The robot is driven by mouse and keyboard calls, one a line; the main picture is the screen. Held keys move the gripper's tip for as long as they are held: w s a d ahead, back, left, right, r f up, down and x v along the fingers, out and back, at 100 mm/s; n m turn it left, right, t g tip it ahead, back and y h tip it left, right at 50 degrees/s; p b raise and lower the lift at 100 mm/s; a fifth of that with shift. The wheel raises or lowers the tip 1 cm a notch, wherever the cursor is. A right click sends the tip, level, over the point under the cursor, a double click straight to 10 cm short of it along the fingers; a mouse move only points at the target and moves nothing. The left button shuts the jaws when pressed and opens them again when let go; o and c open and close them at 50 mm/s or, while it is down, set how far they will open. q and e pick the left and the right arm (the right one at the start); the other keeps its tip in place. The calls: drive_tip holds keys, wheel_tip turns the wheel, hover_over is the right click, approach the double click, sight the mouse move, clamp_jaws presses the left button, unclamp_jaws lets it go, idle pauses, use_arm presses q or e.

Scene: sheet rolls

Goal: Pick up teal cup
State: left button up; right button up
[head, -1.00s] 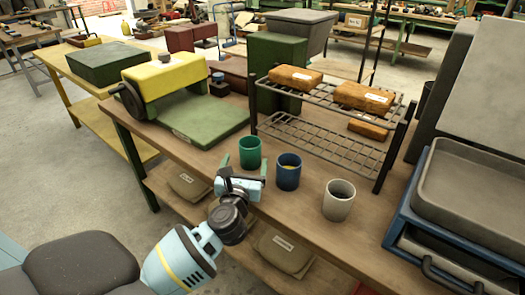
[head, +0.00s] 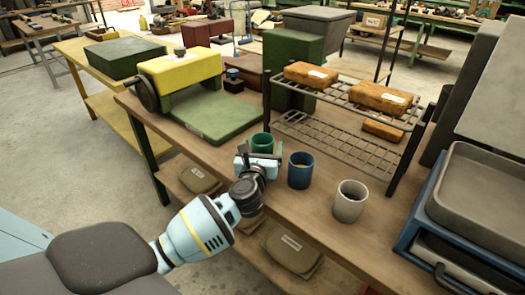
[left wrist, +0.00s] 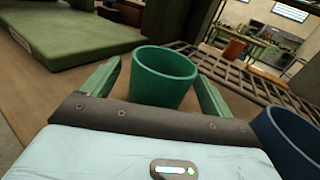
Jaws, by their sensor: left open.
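The teal cup (head: 262,143) stands upright on the wooden table, partly hidden behind my left gripper in the head view. In the left wrist view the teal cup (left wrist: 163,78) is between the two green fingers of my left gripper (left wrist: 158,85), which is open. I see a gap between the right finger and the cup; the left finger is also apart from it. In the head view my left gripper (head: 258,155) is at the near side of the cup. My right gripper is not in view.
A blue cup (head: 300,170) stands close to the right of the teal cup and also shows in the left wrist view (left wrist: 288,140). A grey cup (head: 349,201) is further right. A wire rack (head: 340,140) stands behind, and a green and yellow machine (head: 196,105) stands left.

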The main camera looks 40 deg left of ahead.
sight(264, 135)
use_arm(q)
drive_tip(key=shift+x, duration=1.4)
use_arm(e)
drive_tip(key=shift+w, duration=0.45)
use_arm(q)
drive_tip(key=c, duration=1.1)
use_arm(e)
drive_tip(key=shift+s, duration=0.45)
use_arm(q)
drive_tip(key=shift+r, duration=0.55)
wheel_tip(264, 135, up, 2)
drive_tip(key=shift+d+r+p, duration=0.1)
drive_tip(key=shift+r+p, duration=0.1)
drive_tip(key=shift+p, duration=0.2)
drive_tip(key=v, duration=0.5)
drive_tip(key=a+r+v, duration=0.1)
drive_tip(key=v, duration=0.4)
drive_tip(key=s+a+p+v, duration=0.1)
drive_tip(key=v, duration=0.5)
drive_tip(key=shift+a+r, duration=0.1)
drive_tip(key=shift+r, duration=0.15)
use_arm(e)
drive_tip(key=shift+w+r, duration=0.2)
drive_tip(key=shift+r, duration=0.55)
